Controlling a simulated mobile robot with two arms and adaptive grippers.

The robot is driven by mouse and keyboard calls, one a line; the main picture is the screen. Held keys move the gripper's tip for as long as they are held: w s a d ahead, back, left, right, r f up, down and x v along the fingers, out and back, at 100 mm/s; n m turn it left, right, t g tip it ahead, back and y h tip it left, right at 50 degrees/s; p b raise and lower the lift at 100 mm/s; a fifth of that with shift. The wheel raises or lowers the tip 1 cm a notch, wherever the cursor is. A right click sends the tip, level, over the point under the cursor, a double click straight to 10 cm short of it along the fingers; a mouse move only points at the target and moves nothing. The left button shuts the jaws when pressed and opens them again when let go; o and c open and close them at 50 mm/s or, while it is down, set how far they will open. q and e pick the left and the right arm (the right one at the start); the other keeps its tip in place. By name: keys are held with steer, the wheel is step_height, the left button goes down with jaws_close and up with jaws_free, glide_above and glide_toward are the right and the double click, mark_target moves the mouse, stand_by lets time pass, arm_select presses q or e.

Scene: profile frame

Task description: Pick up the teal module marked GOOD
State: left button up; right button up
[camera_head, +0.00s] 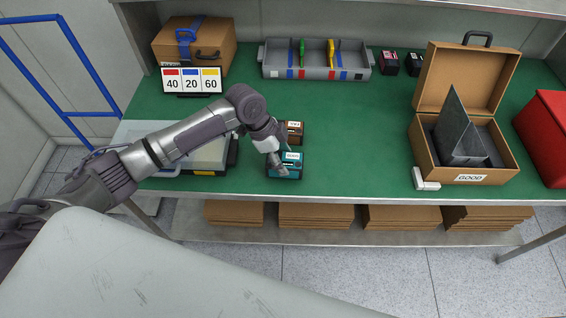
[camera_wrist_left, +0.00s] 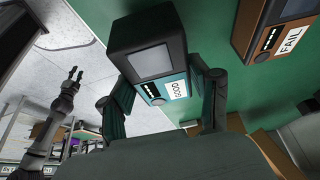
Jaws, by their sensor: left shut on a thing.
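The teal module (camera_head: 287,168) is near the front edge of the green mat, left of the mat's middle. Its white label reads GOOD in the left wrist view (camera_wrist_left: 172,90). My left gripper (camera_head: 275,160) is shut on it, with a finger on each side in the left wrist view (camera_wrist_left: 165,82). I cannot tell whether the module touches the mat. A brown module (camera_head: 293,128) stands just behind it; its label reads FAIL in the left wrist view (camera_wrist_left: 270,40). My right gripper (camera_wrist_left: 75,75) is empty, its fingers apart, away from the modules.
An open cardboard case (camera_head: 425,160) labelled GOOD, with a grey divider, stands at the right beside a red bin (camera_head: 545,135). A grey divided tray (camera_head: 315,72) and dark modules (camera_head: 388,63) are at the back. A sign (camera_head: 192,80) stands back left. The mat's middle is clear.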

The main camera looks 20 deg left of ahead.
arm_select(q)
step_height(320, 180, up, 2)
steer(key=shift+w+r, duration=0.1)
steer(key=w+d+r+b, duration=0.3)
steer(key=d+r, duration=0.4)
steer(key=d, duration=0.4)
steer(key=shift+w, duration=0.5)
